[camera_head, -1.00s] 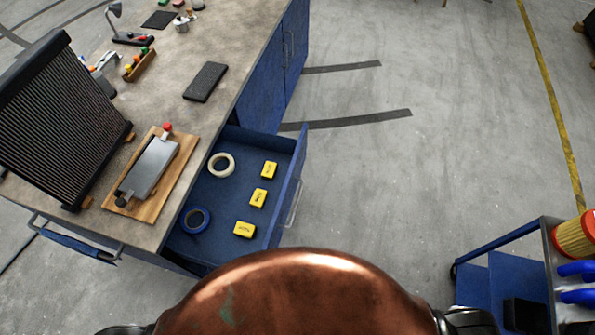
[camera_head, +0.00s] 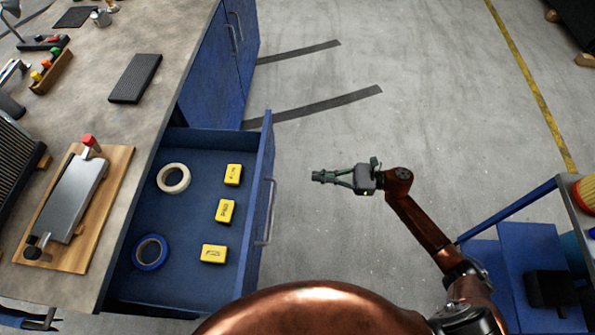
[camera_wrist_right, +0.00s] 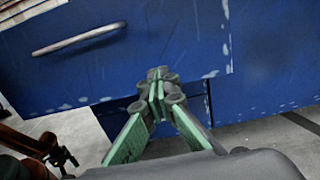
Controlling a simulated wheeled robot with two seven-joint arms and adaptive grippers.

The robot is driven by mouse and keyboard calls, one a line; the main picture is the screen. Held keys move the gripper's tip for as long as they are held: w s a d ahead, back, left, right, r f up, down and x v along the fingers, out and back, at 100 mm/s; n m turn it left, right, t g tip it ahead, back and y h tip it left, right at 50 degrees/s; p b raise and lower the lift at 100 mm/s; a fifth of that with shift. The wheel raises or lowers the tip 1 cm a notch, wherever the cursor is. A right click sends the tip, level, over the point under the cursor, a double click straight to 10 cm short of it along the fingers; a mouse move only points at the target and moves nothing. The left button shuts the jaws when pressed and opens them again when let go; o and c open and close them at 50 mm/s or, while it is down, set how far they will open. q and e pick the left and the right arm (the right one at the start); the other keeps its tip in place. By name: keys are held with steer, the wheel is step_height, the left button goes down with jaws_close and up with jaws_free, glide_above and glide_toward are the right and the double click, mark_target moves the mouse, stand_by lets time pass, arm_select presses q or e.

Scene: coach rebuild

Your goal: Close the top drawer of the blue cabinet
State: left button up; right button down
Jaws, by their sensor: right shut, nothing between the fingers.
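The top drawer (camera_head: 200,203) of the blue cabinet (camera_head: 215,75) stands pulled out in the head view. Its blue front panel has a grey bar handle (camera_head: 267,210) on the outer face. My right gripper (camera_head: 316,176) is shut and empty, to the right of the drawer front and apart from it, pointing left toward it. In the right wrist view, my shut fingers (camera_wrist_right: 156,83) show before the blue drawer front (camera_wrist_right: 170,45), with its handle (camera_wrist_right: 80,39) at upper left. My left gripper is not in view.
Inside the drawer lie a cream tape roll (camera_head: 173,178), a blue tape roll (camera_head: 150,252) and yellow boxes (camera_head: 225,211). A blue cart (camera_head: 530,255) stands at lower right. The floor (camera_head: 350,60) right of the cabinet is clear.

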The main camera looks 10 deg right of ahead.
mark_target(269, 172)
steer(key=b+x, duration=0.1)
steer(key=x, duration=1.1)
steer(key=shift+w+a, duration=0.25)
steer(key=shift+a, duration=0.35)
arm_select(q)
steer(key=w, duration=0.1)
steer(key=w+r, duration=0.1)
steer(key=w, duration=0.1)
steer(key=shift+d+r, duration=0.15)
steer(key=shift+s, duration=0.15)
arm_select(e)
steer(key=shift+a, duration=0.1)
